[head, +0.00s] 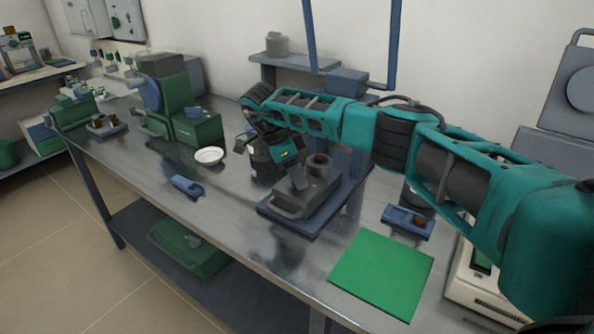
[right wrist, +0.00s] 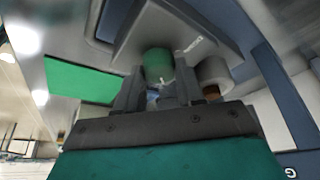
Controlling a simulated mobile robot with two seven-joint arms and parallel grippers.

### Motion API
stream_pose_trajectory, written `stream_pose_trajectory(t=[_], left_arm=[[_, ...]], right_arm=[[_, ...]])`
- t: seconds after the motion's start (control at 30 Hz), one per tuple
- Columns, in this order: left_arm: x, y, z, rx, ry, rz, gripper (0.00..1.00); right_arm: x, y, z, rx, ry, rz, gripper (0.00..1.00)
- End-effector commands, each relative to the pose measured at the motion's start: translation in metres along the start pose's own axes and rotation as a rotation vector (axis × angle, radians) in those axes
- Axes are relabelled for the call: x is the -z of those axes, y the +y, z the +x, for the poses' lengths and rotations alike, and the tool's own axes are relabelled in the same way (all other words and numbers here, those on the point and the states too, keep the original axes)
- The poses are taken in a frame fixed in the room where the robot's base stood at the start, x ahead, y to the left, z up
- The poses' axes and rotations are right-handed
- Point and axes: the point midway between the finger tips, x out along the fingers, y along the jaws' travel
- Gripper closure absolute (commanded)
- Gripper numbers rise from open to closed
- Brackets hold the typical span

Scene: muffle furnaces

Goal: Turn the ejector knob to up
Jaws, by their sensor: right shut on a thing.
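The device with the knob is a grey block (head: 305,197) on a blue base plate (head: 268,211), in the middle of the head view. In the right wrist view its grey body (right wrist: 190,30) is at the top. A green round knob (right wrist: 159,63) with a small white mark shows at my right fingertips. My right gripper (head: 297,178) reaches down at the device from the right; it also shows in the right wrist view (right wrist: 158,90). It is shut on the knob. The knob is hidden in the head view. My left gripper is not in view.
A grey cup with brown contents (head: 319,164) stands on the device beside the gripper. A green mat (head: 382,273) and a small blue tray (head: 407,221) lie right of it. A white dish (head: 209,156), a blue item (head: 187,186) and a green machine (head: 178,105) are left. The bench front is mostly clear.

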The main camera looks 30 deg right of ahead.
Motion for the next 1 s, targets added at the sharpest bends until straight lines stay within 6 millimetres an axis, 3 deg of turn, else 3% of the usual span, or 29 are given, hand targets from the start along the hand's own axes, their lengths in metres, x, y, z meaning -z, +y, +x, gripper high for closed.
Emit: stream_pose_trajectory(t=[0.4,1.0], left_arm=[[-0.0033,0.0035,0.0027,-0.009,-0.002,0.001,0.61],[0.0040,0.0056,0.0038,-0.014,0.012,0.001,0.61]], right_arm=[[-0.0003,-0.0012,0.0007,-0.102,-0.001,0.244,0.93],[0.0004,-0.0014,0.0003,-0.130,-0.001,0.310,0.93]])
